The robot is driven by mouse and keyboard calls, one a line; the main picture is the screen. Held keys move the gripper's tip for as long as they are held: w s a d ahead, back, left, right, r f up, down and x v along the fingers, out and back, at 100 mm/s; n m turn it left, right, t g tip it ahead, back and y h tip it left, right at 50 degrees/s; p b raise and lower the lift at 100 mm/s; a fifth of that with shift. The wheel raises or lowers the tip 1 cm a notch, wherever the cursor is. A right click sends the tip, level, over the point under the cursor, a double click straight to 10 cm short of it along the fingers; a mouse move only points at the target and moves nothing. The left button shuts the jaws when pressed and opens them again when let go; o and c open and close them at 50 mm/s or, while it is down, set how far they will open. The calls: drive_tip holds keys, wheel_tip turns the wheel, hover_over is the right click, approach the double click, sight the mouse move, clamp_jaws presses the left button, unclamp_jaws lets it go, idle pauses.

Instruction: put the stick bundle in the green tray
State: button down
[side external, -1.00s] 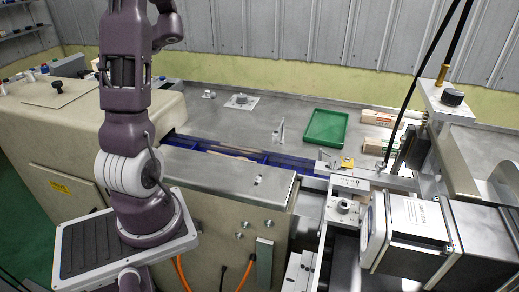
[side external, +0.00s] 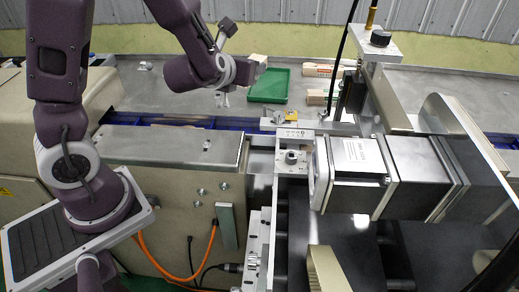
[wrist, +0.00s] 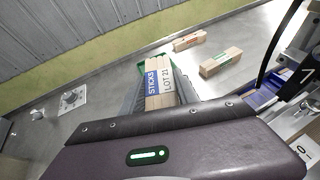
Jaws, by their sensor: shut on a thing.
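My gripper (side external: 246,74) is in the side external view, above the back counter by the left edge of the green tray (side external: 269,88). It is shut on a stick bundle (side external: 259,60). In the wrist view the bundle (wrist: 158,80) is pale wood with a blue and white label reading STICKS LOT 21, between the grey fingers. Part of the green tray (wrist: 143,68) shows behind the bundle; the rest is hidden by the bundle and fingers. The bundle appears raised above the tray; the exact gap cannot be told.
Two other wooden bundles lie on the counter right of the tray, one farther back (side external: 318,70) and one nearer (side external: 316,98). A blue conveyor channel (side external: 170,119) runs in front. A black cable (side external: 341,60) and a metal post stand to the right. The tray's visible floor looks empty.

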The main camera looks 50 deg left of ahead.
drive_tip(key=d+m+h, duration=0.1)
drive_tip(key=d, duration=0.1)
drive_tip(key=d+h, duration=0.1)
drive_tip(key=d, duration=0.2)
drive_tip(key=shift+d+f+m+t, duration=0.1)
drive_tip(key=shift+f+m+t, duration=0.1)
drive_tip(key=shift+m+t, duration=0.2)
